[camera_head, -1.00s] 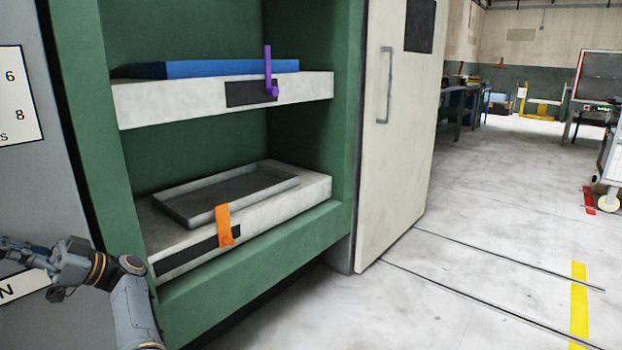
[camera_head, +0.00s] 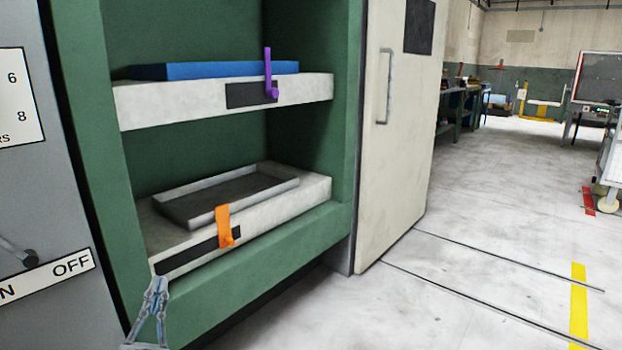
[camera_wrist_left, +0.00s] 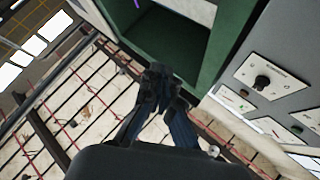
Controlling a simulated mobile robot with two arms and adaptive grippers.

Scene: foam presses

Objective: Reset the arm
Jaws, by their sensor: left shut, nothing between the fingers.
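My left gripper (camera_head: 158,287) is at the lower left of the head view, in front of the lower left edge of the green press frame (camera_head: 265,265). Its fingers point up and meet at the tips, with nothing between them. In the left wrist view the shut fingers (camera_wrist_left: 160,80) show at the centre, with the green press frame (camera_wrist_left: 235,50) beyond. My right gripper is in neither view.
The press has an upper shelf (camera_head: 190,107) with a blue slab and purple lever, and a lower shelf (camera_head: 190,262) with a grey tray and orange lever. A cream door (camera_head: 405,150) stands at its right. A grey ON/OFF panel (camera_head: 35,210) is at left.

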